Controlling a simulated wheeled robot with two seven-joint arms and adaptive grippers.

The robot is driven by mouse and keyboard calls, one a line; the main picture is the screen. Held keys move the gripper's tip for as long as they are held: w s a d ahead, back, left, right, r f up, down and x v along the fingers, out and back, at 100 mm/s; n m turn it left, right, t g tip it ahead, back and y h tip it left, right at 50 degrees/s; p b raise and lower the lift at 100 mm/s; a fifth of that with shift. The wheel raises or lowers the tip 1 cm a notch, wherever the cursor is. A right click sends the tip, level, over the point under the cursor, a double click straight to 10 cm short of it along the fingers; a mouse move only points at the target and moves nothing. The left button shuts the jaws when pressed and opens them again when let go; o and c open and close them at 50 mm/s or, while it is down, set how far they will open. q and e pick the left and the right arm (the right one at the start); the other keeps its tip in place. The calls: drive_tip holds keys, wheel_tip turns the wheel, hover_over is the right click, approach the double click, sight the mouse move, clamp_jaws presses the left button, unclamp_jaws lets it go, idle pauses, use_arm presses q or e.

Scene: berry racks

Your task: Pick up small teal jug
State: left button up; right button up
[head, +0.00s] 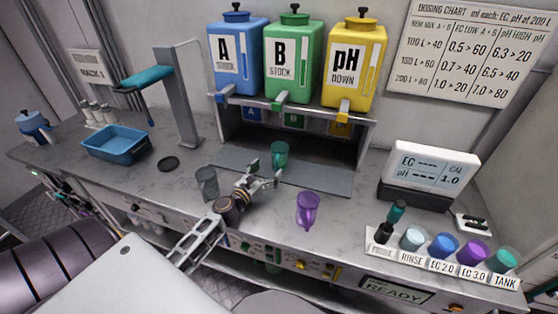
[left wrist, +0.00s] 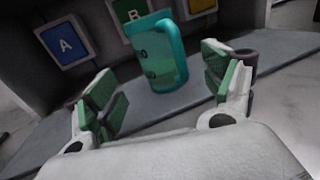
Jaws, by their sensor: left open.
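The small teal jug (head: 280,154) stands upright on the grey mat under the dispensers in the head view. In the left wrist view the teal jug (left wrist: 160,58) is just beyond the fingertips, between the two fingers, with its handle to the right. My left gripper (head: 264,176) is open and empty in front of the jug; its green-padded fingers (left wrist: 163,92) are spread wide in the left wrist view. I cannot tell whether either finger touches the jug. My right gripper is not in view.
A grey cup (head: 207,184) stands left of my gripper and a purple jug (head: 307,210) stands to its right. The dispenser shelf (head: 300,108) overhangs the teal jug. A row of cups (head: 443,246) and a meter (head: 430,178) stand at right. A blue tub (head: 115,145) is at left.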

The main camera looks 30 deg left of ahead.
use_arm(q)
drive_tip(key=shift+w, duration=1.6)
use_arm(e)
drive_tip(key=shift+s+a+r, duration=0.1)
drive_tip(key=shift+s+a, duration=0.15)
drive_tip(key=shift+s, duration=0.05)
use_arm(q)
drive_tip(key=shift+w, duration=0.15)
drive_tip(key=shift+w+a+r+p, duration=0.1)
drive_tip(key=shift+w+p, duration=0.1)
drive_tip(key=shift+w, duration=0.5)
drive_tip(key=shift+w+r+p, duration=0.1)
drive_tip(key=shift+w+p, duration=0.05)
drive_tip(key=shift+w, duration=1.6)
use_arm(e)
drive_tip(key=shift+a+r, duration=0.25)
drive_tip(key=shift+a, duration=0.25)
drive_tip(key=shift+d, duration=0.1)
